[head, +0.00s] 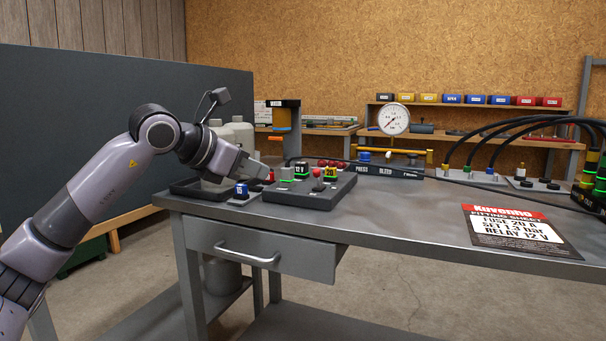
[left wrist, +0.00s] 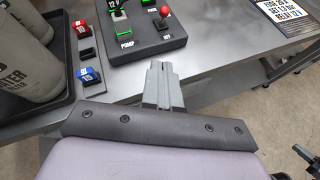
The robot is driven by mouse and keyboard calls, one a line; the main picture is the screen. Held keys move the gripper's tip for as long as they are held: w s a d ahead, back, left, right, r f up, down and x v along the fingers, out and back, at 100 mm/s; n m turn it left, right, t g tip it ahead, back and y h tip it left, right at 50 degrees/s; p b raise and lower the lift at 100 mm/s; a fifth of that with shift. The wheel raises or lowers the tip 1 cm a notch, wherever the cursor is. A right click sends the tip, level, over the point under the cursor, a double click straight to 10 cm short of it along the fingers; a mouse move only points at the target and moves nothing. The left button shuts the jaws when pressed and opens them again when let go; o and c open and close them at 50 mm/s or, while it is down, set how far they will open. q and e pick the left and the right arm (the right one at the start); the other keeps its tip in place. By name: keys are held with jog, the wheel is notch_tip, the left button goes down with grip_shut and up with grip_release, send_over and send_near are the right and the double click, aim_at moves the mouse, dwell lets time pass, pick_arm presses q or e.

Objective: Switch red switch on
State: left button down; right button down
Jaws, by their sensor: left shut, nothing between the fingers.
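The red switch (head: 317,173) is a red ball-topped lever on a dark control box (head: 290,204) at the table's left end.
A green-edged pump switch (left wrist: 122,29) and a 12 V block (head: 301,170) sit on the same box. A blue 15 fuse (head: 241,189) and a red fuse (left wrist: 82,28) stand left of it. A printed sheet (head: 521,228) lies right; the table between is clear.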

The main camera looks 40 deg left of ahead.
pick_arm(q)
send_near(318, 180)
jog(key=f, duration=0.2)
jog(key=w+f, duration=0.1)
jog(key=shift+a+f, duration=0.3)
jog(key=shift+w+d+r+p, duration=0.15)
jog(key=shift+w+r, duration=0.15)
jog(key=shift+w, duration=0.1)
jog(key=shift+w+d+r+p, duration=0.15)
jog(key=shift+w+r, duration=0.1)
jog(key=shift+w, duration=0.2)
jog(key=shift+w+r, duration=0.15)
jog(key=shift+w, duration=0.45)
jog(key=shift+w+d, duration=0.1)
jog(key=shift+w, duration=0.05)
pick_arm(e)
jog(key=shift+s+d+f, duration=0.25)
jog(key=shift+f, duration=0.1)
jog(key=shift+r, duration=0.1)
